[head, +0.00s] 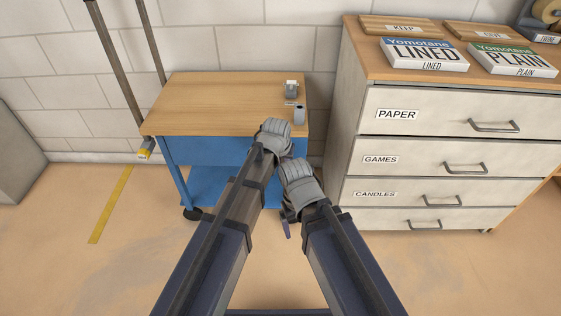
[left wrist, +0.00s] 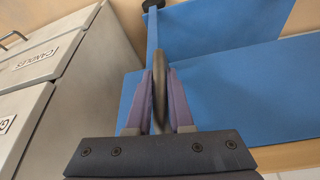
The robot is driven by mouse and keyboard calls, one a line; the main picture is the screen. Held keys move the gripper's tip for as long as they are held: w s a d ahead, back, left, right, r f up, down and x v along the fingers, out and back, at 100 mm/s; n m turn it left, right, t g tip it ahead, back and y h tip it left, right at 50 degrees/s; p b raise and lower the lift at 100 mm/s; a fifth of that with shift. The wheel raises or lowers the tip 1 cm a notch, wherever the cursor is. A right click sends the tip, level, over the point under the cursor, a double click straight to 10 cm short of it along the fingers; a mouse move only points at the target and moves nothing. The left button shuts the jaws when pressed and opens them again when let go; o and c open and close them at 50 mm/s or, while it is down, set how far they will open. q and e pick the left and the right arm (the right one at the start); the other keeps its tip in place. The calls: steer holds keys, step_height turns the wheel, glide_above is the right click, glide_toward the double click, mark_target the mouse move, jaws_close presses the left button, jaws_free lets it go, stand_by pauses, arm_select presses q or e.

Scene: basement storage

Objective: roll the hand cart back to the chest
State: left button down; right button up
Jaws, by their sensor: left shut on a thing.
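The hand cart has a wooden top (head: 215,100), a blue body (head: 210,152) and a dark caster (head: 192,213). It stands by the wall, just left of the chest (head: 420,160), with a narrow gap between them. My left gripper (head: 275,138) is at the cart's near right edge. In the left wrist view its fingers (left wrist: 160,88) are shut on the cart's dark curved handle (left wrist: 159,100), beside blue panels. The chest also shows in the left wrist view (left wrist: 60,75).
Two small grey items (head: 291,89) (head: 299,116) stand on the cart's right side. Boxes marked LINED (head: 423,55) and PLAIN (head: 512,60) lie on the chest. Two poles (head: 115,75) lean at left. Yellow tape (head: 110,205) marks open floor.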

arm_select(q)
steer(key=shift+d, duration=0.3)
steer(key=c, duration=0.8)
jaws_free()
steer(key=shift+s+a+r+p, duration=0.1)
steer(key=shift+s+r+p, duration=0.05)
steer(key=shift+r+p, duration=0.25)
steer(key=p+v, duration=0.6)
steer(key=v, duration=0.1)
steer(key=shift+f, duration=0.1)
steer(key=shift+s, duration=0.1)
